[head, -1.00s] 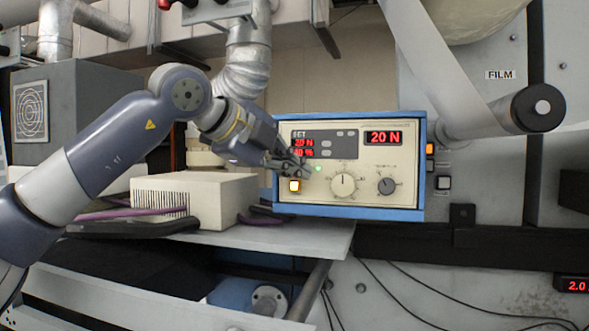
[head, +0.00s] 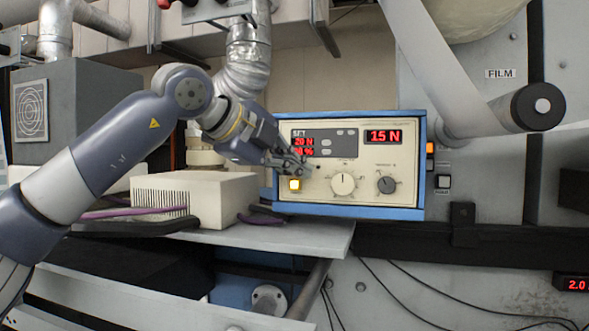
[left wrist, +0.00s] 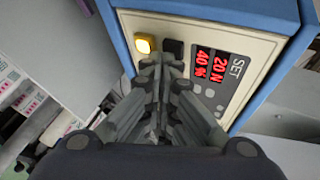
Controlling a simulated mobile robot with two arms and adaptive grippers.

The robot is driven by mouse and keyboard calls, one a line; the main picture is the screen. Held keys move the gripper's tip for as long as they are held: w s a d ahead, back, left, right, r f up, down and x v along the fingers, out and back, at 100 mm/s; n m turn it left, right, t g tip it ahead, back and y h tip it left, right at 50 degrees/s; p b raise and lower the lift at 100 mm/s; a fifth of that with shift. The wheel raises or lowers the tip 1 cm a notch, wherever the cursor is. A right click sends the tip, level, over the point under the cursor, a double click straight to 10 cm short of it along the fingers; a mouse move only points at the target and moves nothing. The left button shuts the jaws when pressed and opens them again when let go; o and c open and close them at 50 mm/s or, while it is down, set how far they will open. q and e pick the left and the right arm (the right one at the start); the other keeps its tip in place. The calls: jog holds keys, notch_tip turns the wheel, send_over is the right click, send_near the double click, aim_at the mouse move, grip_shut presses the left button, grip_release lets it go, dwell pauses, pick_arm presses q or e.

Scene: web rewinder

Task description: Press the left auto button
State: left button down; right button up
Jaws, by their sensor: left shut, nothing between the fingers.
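A cream control panel in a blue frame (head: 350,203) faces me in the head view. At its lower left is a lit yellow button (head: 295,184), also in the left wrist view (left wrist: 145,43). Beside it in the wrist view is a dark square button (left wrist: 173,47); my fingers hide it in the head view. No auto label is readable on either. My left gripper (head: 307,167) is shut and empty, its tips (left wrist: 165,62) close in front of the dark button; I cannot tell if they touch it. My right gripper is out of view.
The SET display (head: 304,147) reads 20 N; the upper right display (head: 383,137) reads 15 N. Two knobs (head: 343,184) sit lower on the panel. A cream vented box (head: 195,200) stands on the shelf at left. A film roller (head: 537,107) is at right.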

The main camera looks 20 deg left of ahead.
pick_arm(q)
jog(key=shift+s+b, duration=0.55)
jog(key=shift+s, duration=0.2)
jog(key=s+b, duration=0.4)
jog(key=s, duration=0.2)
jog(key=shift+a, duration=0.15)
